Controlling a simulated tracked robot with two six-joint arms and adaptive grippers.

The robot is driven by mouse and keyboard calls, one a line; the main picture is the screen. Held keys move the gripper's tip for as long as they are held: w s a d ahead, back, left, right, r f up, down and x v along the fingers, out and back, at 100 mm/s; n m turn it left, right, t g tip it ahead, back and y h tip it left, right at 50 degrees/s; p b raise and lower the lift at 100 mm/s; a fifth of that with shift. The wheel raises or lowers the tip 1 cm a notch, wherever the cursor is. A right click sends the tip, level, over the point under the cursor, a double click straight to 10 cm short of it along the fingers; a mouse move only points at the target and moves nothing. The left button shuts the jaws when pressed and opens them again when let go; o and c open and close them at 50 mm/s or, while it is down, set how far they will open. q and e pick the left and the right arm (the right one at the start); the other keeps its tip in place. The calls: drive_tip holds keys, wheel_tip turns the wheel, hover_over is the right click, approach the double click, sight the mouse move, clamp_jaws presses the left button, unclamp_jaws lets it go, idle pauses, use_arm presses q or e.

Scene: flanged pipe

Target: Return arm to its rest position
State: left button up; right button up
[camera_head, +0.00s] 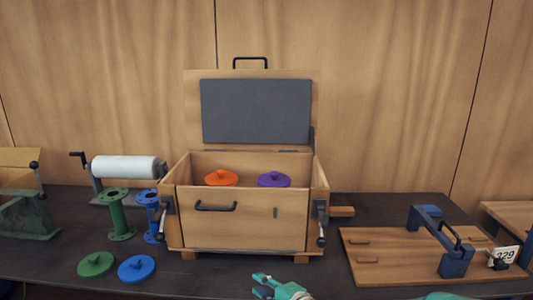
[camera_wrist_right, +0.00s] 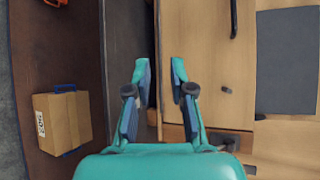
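My right gripper (camera_head: 268,284) is teal and dark blue. It shows at the bottom centre of the head view, in front of the wooden chest (camera_head: 283,224). In the right wrist view its two fingers (camera_wrist_right: 160,70) stand apart with nothing between them, so it is open and empty. The chest front also shows in that view (camera_wrist_right: 195,90). My left gripper is not in view. An orange lid (camera_head: 221,178) and a purple lid (camera_head: 273,180) sit inside the open chest. A green flanged pipe (camera_head: 117,215) and a blue one (camera_head: 150,216) stand left of the chest.
A green disc (camera_head: 95,265) and a blue disc (camera_head: 137,269) lie front left. A paper roll (camera_head: 125,167) stands behind the pipes. A wooden board with a blue clamp (camera_head: 453,264) lies at right. The right wrist view shows a cardboard box (camera_wrist_right: 62,122) at left.

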drive_tip(key=s+d+f+m+g+h, duration=0.15)
drive_tip(key=s+d+f, duration=0.3)
drive_tip(key=f, duration=0.75)
drive_tip(key=s+d+f+g+h, duration=0.2)
drive_tip(key=s+d+f+g, duration=0.3)
drive_tip(key=f, duration=0.6)
drive_tip(key=s+d+f+n+g, duration=0.1)
drive_tip(key=s+f+n, duration=0.2)
drive_tip(key=s, duration=0.3)
drive_tip(key=s+d+f+n+g+h, duration=0.1)
drive_tip(key=s+f+n+g, duration=0.1)
drive_tip(key=s+f+n, duration=0.2)
drive_tip(key=s+d+f+n+g, duration=0.1)
drive_tip(key=s+f+n, duration=0.2)
drive_tip(key=s+n, duration=0.3)
drive_tip(key=s, duration=0.3)
drive_tip(key=shift+d+f, duration=0.3)
drive_tip(key=shift+d, duration=0.05)
